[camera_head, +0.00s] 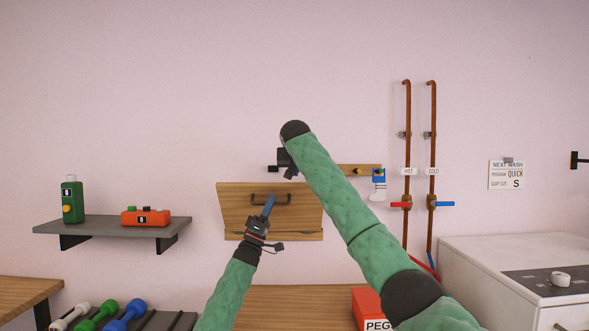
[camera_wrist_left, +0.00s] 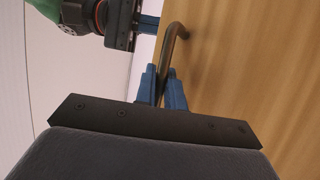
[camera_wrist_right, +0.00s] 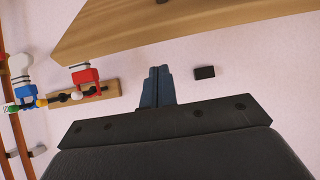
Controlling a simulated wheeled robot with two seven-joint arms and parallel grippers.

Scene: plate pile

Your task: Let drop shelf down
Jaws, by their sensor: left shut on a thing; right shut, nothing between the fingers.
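The drop shelf (camera_head: 236,207) is a wooden panel on the wall with a dark bar handle (camera_head: 256,197). Its top edge looks wider than its bottom, so it seems to lean out from the wall. My left gripper (camera_head: 268,206) is shut on the handle; the left wrist view shows the blue fingers (camera_wrist_left: 162,88) around the bar (camera_wrist_left: 178,32). My right gripper (camera_head: 290,170) is just above the panel's top edge, partly hidden by my arm. In the right wrist view its fingers (camera_wrist_right: 157,86) are together and empty, beside a small black block (camera_wrist_right: 205,72) on the wall.
A hook rail (camera_head: 358,169) with a hanging sock (camera_head: 378,191) is right of my right gripper. Copper pipes (camera_head: 407,130) with valves stand further right, beside a white washer (camera_head: 500,270). A red peg box (camera_head: 366,305) sits below.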

